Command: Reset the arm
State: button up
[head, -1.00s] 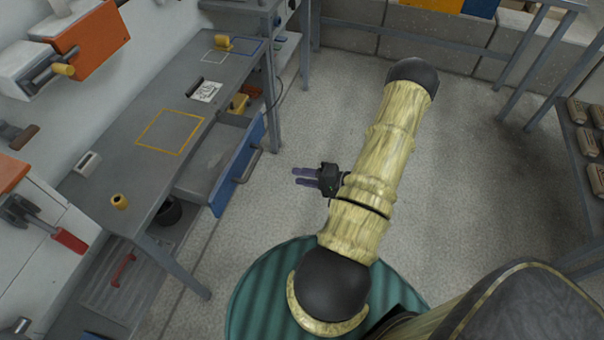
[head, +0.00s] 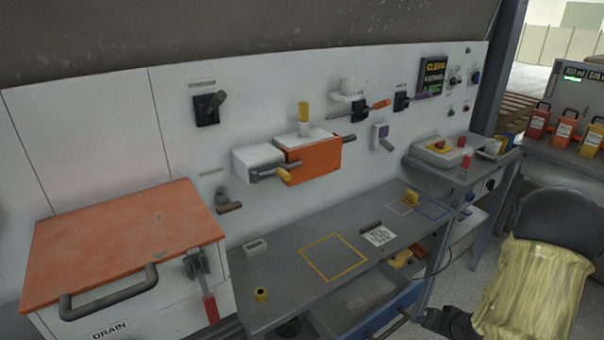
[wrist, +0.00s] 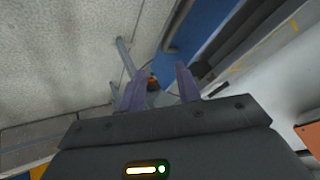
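My arm (head: 530,285), in a yellowish ribbed cover with a dark rounded joint, stands at the lower right of the head view. A dark part of it shows at the bottom edge beside the workbench drawer; the fingertips cannot be made out there. In the wrist view my gripper (wrist: 160,88) has two purple fingers spread apart with nothing held between them. A small reddish and dark thing shows in the gap, seemingly well beyond the fingertips. The blue drawer front (wrist: 178,22) shows beyond the gripper.
A wall panel holds an orange box (head: 314,162) and levers. An orange-lidded unit (head: 125,240) stands left.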

jog(key=s+a+r+n+g+h, duration=0.1)
jog(key=s+a+r+n+g, duration=0.1)
jog(key=s+a+r, duration=0.6)
jog(key=s+a+r+n+g, duration=0.3)
jog(key=a+r, duration=0.3)
jog(key=a, duration=0.4)
jog(key=w+p+v, duration=0.3)
jog(key=p+v, duration=1.2)
jog(key=p, duration=0.1)
jog(key=shift+s+a+r, duration=0.3)
jog(key=shift+r, duration=0.3)
